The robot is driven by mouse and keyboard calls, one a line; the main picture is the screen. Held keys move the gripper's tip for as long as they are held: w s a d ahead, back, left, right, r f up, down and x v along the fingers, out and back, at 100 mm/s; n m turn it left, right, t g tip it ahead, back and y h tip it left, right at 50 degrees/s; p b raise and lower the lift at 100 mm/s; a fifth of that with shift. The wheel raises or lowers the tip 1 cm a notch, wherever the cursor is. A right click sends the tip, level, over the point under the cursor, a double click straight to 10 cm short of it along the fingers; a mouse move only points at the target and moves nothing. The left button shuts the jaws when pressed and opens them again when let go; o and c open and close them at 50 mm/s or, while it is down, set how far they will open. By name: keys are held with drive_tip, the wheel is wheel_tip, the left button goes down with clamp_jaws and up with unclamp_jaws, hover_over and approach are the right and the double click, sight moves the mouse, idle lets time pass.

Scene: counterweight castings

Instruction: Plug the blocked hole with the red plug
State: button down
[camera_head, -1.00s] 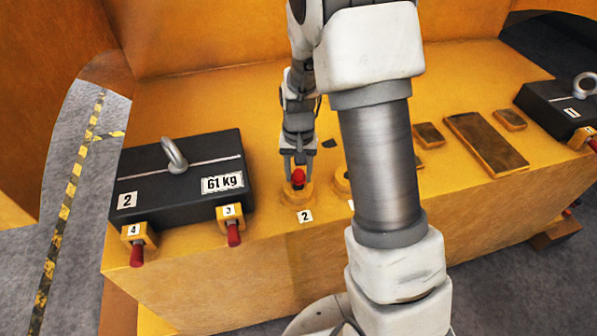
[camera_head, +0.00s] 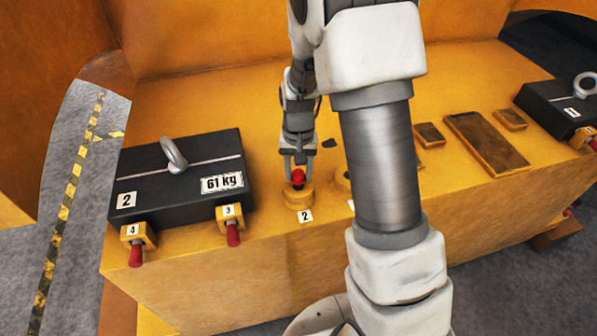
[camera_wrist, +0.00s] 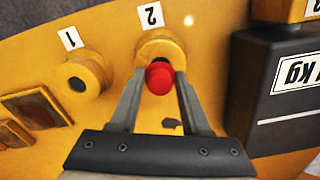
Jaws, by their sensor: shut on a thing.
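My gripper (camera_head: 298,172) is shut on the red plug (camera_wrist: 159,77), which is upright between the fingertips. The plug is at the round yellow boss labelled 2 (camera_head: 298,198), over its top; I cannot tell how far it sits in the hole, as the plug and fingers cover it. Boss 2 also shows in the wrist view (camera_wrist: 160,46). The yellow boss labelled 1 (camera_wrist: 78,80) stands beside it with a dark round centre; in the head view my arm mostly hides it.
A black casting marked 61 kg (camera_head: 180,180) stands to the left, with red-ended fittings labelled 4 (camera_head: 136,240) and 3 (camera_head: 232,222) at its front. Flat rusty plates (camera_head: 485,145) and another black casting (camera_head: 560,105) lie to the right. The ledge's front edge is close.

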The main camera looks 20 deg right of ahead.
drive_tip(key=shift+f+b, duration=0.85)
drive_tip(key=shift+f, duration=0.25)
drive_tip(key=shift+r, duration=0.3)
drive_tip(key=shift+r+p, duration=0.85)
drive_tip(key=shift+r, duration=0.05)
drive_tip(key=shift+s, duration=0.15)
